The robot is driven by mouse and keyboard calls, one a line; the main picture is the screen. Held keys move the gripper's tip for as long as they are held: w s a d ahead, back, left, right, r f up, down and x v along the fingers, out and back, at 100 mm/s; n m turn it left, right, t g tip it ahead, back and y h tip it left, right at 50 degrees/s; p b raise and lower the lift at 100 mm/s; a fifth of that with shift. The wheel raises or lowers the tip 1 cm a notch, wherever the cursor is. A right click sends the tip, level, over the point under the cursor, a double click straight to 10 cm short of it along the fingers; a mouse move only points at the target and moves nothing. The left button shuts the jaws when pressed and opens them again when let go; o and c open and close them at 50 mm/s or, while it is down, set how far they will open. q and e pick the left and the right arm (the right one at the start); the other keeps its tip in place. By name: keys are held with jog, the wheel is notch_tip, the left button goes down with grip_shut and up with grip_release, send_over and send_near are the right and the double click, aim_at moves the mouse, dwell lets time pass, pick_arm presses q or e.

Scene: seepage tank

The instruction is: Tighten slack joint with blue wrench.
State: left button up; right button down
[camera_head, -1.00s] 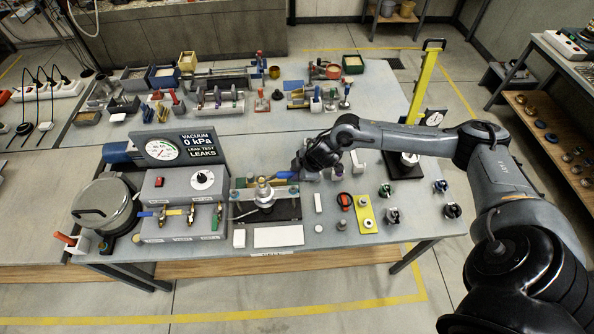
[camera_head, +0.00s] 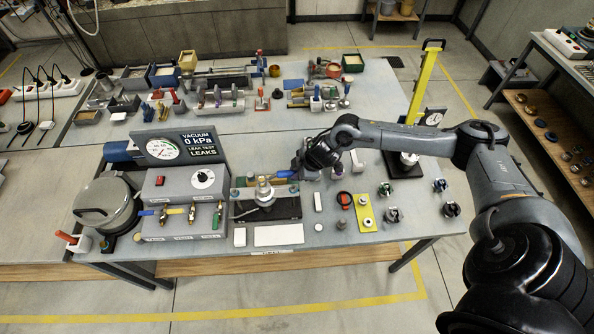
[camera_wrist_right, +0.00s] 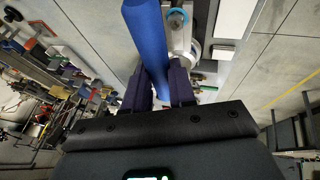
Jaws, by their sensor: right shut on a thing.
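The blue wrench (camera_head: 284,174) reaches left from my right gripper (camera_head: 300,171) to the top of the metal joint (camera_head: 264,189). The joint stands on a dark plate in the middle of the bench. In the right wrist view, the wrench's blue handle (camera_wrist_right: 149,48) lies between the two dark fingers of my right gripper (camera_wrist_right: 159,82), which is shut on it. The wrench's jaw is too small in the head view to tell how it sits on the joint. My left gripper is not in view.
Left of the joint stands a grey valve box (camera_head: 185,195) with a display (camera_head: 182,148) reading 0 kPa and leaks. A round lidded pot (camera_head: 104,207) is further left. To the right are a yellow strip (camera_head: 364,212) and several small knobs. A white plate (camera_head: 279,235) lies in front.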

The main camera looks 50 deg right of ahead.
dwell(0.3)
jog(key=shift+p, duration=0.35)
dwell(0.5)
jog(key=shift+f+b, duration=0.5)
jog(key=shift+f, duration=0.6)
jog(key=shift+s+a+m+h, duration=0.5)
jog(key=shift+s+a+m, duration=0.25)
jog(key=shift+a+m, duration=0.4)
jog(key=shift+d, duration=0.1)
